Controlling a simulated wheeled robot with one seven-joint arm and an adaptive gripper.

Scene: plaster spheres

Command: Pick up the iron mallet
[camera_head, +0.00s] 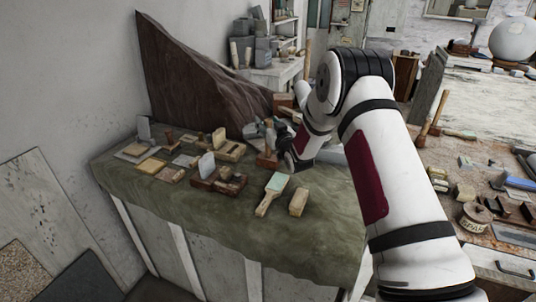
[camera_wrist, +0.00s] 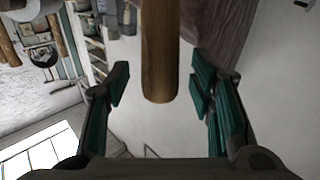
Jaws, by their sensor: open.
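A round brown wooden handle (camera_wrist: 158,55) comes down from the top edge of the wrist view, its rounded end between my jaws. It looks like the iron mallet's handle, but no head shows there. My gripper (camera_wrist: 160,92) is open, with a green-padded finger on each side of the handle and visible gaps on both sides. In the head view my gripper (camera_head: 262,132) is over the back right of the cloth-covered table, beside an upright wooden piece (camera_head: 270,141). My arm and gripper hide much of that spot, so I cannot make out the mallet's head.
The green-cloth table (camera_head: 225,225) holds several wooden blocks and tools, including a brush (camera_head: 271,193) and a small block (camera_head: 299,202). A dark brown slab (camera_head: 190,80) stands behind them. A workbench with tools (camera_head: 480,180) is at right. The table's front strip is clear.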

